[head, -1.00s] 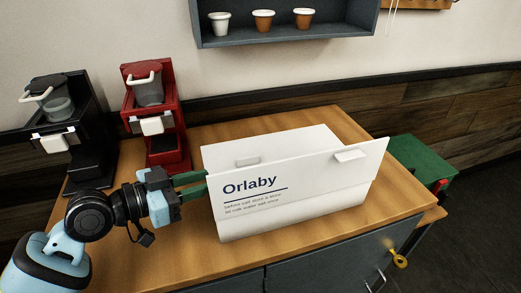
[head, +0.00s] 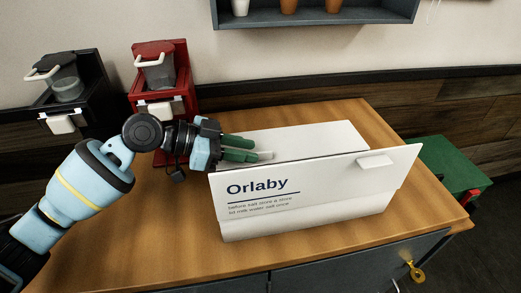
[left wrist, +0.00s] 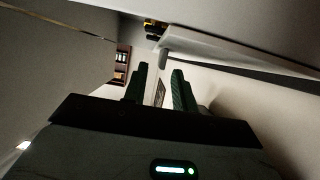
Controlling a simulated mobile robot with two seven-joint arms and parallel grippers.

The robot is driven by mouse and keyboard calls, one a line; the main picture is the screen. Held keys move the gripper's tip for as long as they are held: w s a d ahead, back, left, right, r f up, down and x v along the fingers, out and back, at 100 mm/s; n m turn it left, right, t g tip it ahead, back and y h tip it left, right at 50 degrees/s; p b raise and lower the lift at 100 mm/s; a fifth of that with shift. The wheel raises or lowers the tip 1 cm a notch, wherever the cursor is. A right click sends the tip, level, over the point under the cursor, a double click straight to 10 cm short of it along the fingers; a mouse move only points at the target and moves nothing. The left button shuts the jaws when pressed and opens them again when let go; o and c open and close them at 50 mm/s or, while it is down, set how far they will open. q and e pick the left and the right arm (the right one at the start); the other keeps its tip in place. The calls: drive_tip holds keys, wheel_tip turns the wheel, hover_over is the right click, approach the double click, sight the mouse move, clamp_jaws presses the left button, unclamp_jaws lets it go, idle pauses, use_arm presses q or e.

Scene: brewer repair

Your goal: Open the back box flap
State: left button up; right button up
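The white box (head: 300,218) marked "Orlaby" stands on the wooden counter. Its front flap (head: 335,175) is raised, with a white tab (head: 376,162) at its right. The back flap (head: 315,136) lies roughly flat across the top behind it. A small white tab (head: 266,155) shows on the back flap near its left end. My left gripper (head: 255,149) is over the left end of the box, its green fingers pointing right, with the tips at this tab. In the left wrist view the fingers (left wrist: 160,80) are apart, with a pale edge ahead. My right gripper is not in view.
A red coffee brewer (head: 163,80) and a black one (head: 75,95) stand behind my left arm. A wall shelf (head: 370,15) holds cups. A green box (head: 450,165) is at the right. The counter (head: 425,215) is clear right of the box.

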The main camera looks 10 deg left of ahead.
use_arm(q)
drive_tip(key=shift+x, duration=1.95)
drive_tip(key=shift+c, duration=0.2)
clamp_jaws()
